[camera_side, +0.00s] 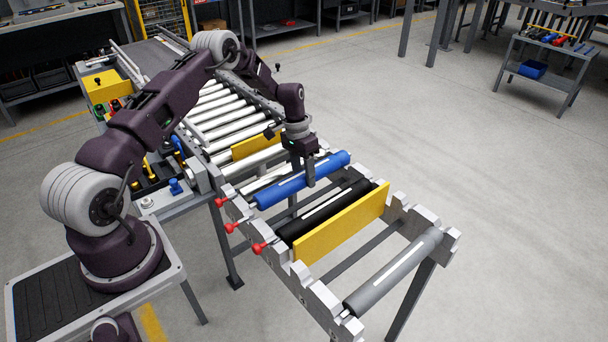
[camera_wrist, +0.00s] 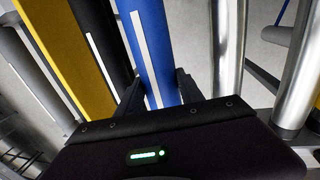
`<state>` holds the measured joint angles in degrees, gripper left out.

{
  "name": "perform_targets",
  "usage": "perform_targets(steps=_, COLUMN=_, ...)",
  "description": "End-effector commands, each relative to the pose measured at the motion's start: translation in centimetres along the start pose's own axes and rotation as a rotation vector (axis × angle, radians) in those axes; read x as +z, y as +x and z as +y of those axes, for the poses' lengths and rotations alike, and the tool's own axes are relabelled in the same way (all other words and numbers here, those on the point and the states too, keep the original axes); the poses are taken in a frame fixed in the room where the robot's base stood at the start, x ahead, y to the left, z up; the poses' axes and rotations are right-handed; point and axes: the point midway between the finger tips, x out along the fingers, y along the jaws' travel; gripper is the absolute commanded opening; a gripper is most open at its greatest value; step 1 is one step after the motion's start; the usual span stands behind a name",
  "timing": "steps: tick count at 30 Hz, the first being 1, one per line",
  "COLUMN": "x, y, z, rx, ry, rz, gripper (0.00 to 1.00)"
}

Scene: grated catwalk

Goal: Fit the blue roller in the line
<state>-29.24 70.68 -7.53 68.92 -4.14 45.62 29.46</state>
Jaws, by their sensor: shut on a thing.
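The blue roller (camera_side: 277,191) with a white stripe lies crosswise over the conveyor frame (camera_side: 314,292), between the black roller and the bare metal rollers. My gripper (camera_side: 309,174) reaches down over it and is shut on it around its middle. In the wrist view the blue roller (camera_wrist: 153,50) runs away between the two dark fingers (camera_wrist: 159,88). The side view does not show clearly whether its ends rest in the frame's notches or hang just above them.
A black roller (camera_side: 292,229) and a yellow plate (camera_side: 340,223) lie on the near side. A grey roller (camera_side: 392,272) sits at the near end, past an empty stretch. Red knobs (camera_side: 231,227) stick out along the frame's left side. A cart (camera_side: 545,62) stands far right.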

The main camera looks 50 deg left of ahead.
Motion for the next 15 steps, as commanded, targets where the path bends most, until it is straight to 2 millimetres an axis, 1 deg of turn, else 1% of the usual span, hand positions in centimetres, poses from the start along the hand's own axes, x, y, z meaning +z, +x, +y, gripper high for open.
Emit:
perform_targets(steps=11, x=-0.06, y=-0.06, z=0.01, rx=0.000, ry=0.000, rz=0.001, gripper=0.00)
perform_targets(steps=15, x=-0.06, y=0.30, z=-0.06, rx=0.000, ry=0.000, rz=0.001, gripper=0.00)
